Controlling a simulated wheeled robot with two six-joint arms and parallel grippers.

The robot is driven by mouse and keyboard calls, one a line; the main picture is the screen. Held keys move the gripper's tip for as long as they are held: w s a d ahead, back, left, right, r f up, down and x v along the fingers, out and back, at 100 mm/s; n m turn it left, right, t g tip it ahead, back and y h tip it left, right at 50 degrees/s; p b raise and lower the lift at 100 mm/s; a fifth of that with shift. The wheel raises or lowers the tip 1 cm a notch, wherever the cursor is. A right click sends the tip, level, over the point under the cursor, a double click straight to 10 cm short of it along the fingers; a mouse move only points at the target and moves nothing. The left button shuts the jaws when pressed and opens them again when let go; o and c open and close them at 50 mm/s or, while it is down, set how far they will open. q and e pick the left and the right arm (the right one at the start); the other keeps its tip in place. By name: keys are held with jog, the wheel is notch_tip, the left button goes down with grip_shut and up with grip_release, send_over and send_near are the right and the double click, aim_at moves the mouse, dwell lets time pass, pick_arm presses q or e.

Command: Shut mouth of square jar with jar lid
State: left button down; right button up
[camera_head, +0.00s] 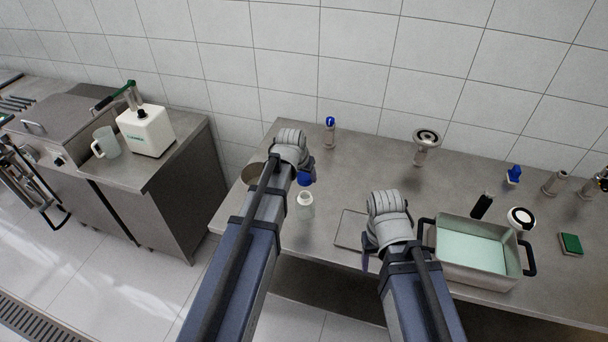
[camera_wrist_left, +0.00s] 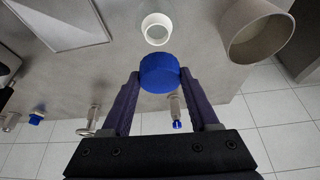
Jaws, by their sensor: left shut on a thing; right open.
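The square jar (camera_head: 305,208) stands upright on the steel table, its round white mouth open and facing up. In the left wrist view the jar's mouth (camera_wrist_left: 156,29) is just beyond the lid, apart from it. The blue jar lid (camera_head: 305,179) is between the fingers of my left gripper (camera_head: 307,172), which is shut on it above the table. The lid also shows in the left wrist view (camera_wrist_left: 159,73), at the fingertips. My right gripper (camera_head: 370,250) is near the table's front edge, away from the jar; it is open, its fingers partly hidden by the wrist.
A round container (camera_wrist_left: 254,32) stands close to the jar. A flat tray (camera_head: 350,229) lies right of the jar, and a deep pan (camera_head: 455,277) with black handles is farther right. A blue-topped bottle (camera_head: 329,138) and a metal piece (camera_head: 421,155) stand at the back.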

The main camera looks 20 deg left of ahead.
pick_arm(q)
jog(key=shift+f, duration=0.15)
notch_tip(320, 180, down, 5)
jog(key=b, duration=0.5)
jog(key=shift+f+b, duration=0.15)
jog(key=shift+b, duration=0.15)
jog(key=shift+f+b, duration=0.8)
dwell(0.5)
jog(key=shift+d, duration=0.1)
jog(key=n+y, duration=0.2)
jog(key=n, duration=0.2)
jog(key=shift+d+n, duration=0.1)
jog(key=shift+n, duration=0.2)
jog(key=n, duration=0.1)
jog(key=n+y, duration=0.1)
jog(key=shift+w+d+n+g, duration=0.15)
jog(key=shift+n+g, duration=0.15)
jog(key=shift+n+g+y, duration=0.3)
jog(key=shift+n+y, duration=0.1)
jog(key=shift+n, duration=0.6)
